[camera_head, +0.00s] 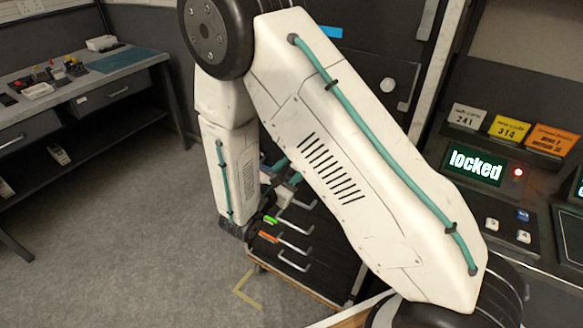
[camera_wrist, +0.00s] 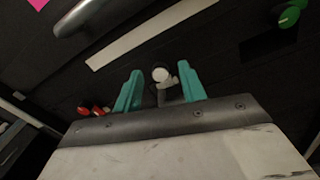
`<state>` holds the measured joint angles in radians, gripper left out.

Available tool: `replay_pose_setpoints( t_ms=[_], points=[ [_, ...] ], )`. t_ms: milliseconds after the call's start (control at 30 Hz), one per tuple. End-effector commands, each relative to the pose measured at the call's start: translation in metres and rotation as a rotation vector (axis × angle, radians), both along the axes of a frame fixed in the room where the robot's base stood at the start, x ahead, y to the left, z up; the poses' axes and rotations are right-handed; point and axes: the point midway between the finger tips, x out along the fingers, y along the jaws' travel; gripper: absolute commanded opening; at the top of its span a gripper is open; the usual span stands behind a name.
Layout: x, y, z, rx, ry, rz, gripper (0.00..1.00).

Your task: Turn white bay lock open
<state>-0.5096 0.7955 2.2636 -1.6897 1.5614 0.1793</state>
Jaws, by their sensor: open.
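In the wrist view my gripper (camera_wrist: 159,72) is open, with its two teal fingers apart. A small white round knob (camera_wrist: 160,75), which looks like the white bay lock, shows between the fingertips with a pale grey piece beside it. I cannot tell whether either finger touches it. In the head view my white arm covers most of the gripper area, and the knob at the gripper cannot be made out there. A display (camera_head: 476,166) at the right reads "locked", with a red light (camera_head: 518,172) beside it.
A drawer unit (camera_head: 310,262) stands behind my arm. A workbench (camera_head: 125,70) is at the left, with open floor (camera_head: 130,210) before it.

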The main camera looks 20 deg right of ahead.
Motion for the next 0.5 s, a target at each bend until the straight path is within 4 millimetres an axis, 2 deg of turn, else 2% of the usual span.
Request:
replay_pose_setpoints(
  t_ms=[100, 367, 400, 500],
  points=[
    [0.0047, -0.0076, 0.0000, 0.000, 0.000, -0.002, 0.41],
    [0.0060, -0.0090, 0.0000, 0.000, 0.000, -0.001, 0.41],
    [0.0060, -0.0090, 0.0000, 0.000, 0.000, -0.001, 0.38],
    [0.0060, -0.0088, 0.0000, 0.000, 0.000, -0.001, 0.10]
  ],
)
